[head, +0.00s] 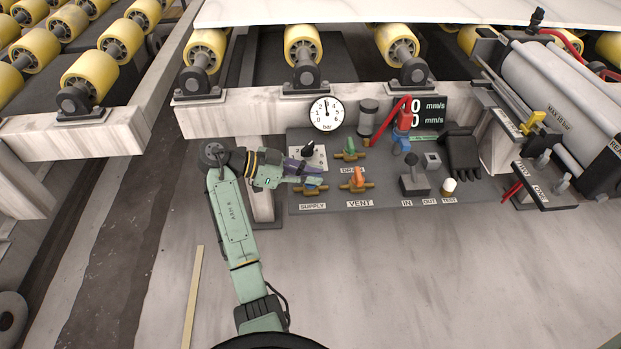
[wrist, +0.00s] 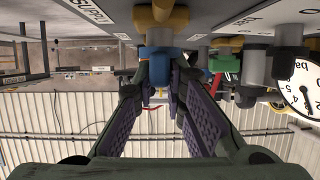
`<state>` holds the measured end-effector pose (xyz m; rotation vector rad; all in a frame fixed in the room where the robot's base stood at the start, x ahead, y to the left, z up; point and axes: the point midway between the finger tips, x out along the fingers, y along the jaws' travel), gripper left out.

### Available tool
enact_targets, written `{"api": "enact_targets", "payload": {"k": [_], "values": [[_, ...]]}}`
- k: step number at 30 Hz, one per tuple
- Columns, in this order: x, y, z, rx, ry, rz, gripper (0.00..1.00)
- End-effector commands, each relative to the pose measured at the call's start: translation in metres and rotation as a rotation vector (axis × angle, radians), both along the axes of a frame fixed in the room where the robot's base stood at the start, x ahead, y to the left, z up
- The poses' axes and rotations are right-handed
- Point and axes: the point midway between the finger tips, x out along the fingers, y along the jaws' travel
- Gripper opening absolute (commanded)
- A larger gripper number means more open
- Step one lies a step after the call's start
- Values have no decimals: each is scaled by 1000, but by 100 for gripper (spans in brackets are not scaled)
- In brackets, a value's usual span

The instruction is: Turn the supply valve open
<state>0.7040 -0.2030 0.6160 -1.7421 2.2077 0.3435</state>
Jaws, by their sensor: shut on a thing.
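The supply valve (head: 311,190) is a brass body with a blue handle, above the SUPPLY label (head: 312,206) on the grey panel. My gripper (head: 304,172) reaches in from the left and covers part of the handle. In the wrist view, my gripper (wrist: 162,88) has its two purple-padded fingers on either side of the blue handle (wrist: 159,64), shut on it. The brass valve body (wrist: 160,18) is just beyond. The handle's exact angle is hard to tell.
The orange-handled VENT valve (head: 357,180) is close on the right. The green-handled DRAIN valve (head: 350,150) is above. A pressure gauge (head: 327,114), a lever (head: 414,181) and a black glove (head: 462,155) are nearby. The stone-coloured floor in front is mostly clear.

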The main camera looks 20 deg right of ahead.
Motion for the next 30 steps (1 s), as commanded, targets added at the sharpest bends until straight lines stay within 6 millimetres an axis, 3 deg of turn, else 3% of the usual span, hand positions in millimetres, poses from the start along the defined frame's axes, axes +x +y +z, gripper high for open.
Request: {"api": "enact_targets", "payload": {"k": [20, 21, 30], "values": [[-1, -1, -2, 3, 4, -64, 0], [-1, -1, -2, 3, 4, -64, 14], [-1, -1, -1, 2, 2, -62, 32]]}}
